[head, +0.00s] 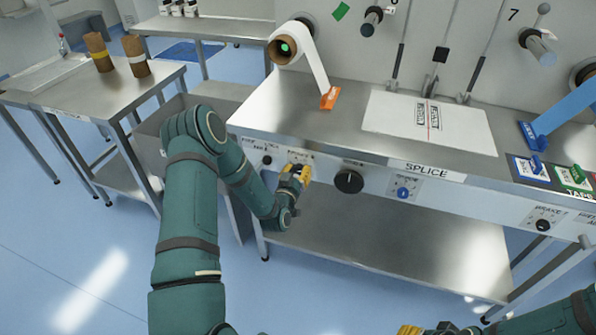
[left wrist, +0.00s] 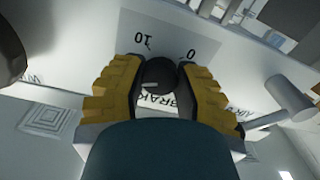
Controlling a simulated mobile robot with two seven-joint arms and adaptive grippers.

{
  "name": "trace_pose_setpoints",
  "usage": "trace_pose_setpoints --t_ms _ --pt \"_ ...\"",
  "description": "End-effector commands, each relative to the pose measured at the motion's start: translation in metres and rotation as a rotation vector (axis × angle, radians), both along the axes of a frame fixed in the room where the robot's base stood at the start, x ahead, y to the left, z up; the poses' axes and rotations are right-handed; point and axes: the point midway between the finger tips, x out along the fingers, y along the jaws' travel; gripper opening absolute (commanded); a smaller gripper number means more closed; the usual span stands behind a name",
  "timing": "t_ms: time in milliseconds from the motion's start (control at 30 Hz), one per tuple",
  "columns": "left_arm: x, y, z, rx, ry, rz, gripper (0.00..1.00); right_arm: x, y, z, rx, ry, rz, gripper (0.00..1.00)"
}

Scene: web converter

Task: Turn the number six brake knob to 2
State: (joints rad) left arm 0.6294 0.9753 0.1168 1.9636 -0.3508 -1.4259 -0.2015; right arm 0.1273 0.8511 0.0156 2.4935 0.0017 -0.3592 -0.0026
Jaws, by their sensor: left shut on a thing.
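In the left wrist view, a small round dark knob (left wrist: 158,72) with a pale pointer line sits on a grey plate. The line points roughly left in that picture. The plate carries the marks 10 and 0 and a partly hidden word "BRAK". My left gripper (head: 302,172) is at the panel front, left of the large black knob. Its yellow fingers (left wrist: 160,88) are shut around the small knob, one on each side. In the head view the fingers hide this knob. My right gripper (head: 411,330) barely shows at the bottom edge; its jaws cannot be read.
A large black knob (head: 349,181) and a blue knob (head: 403,193) are to the right on the panel. Another small dark knob (head: 267,160) is to the left. A brake-labelled knob (head: 543,225) is far right. The steel splice table (head: 265,118) is above, with an open shelf below.

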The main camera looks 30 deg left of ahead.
Motion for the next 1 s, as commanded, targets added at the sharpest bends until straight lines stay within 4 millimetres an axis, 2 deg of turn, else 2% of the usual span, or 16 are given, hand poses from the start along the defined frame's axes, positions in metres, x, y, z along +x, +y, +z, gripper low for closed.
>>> trace_pose_setpoints --t_ms 1000 --pt "-0.0007 -0.0015 -0.0018 -0.944 -0.221 0.0 0.0 0.0 -0.0001 -0.0001 0.0 0.0 0.0 0.47"
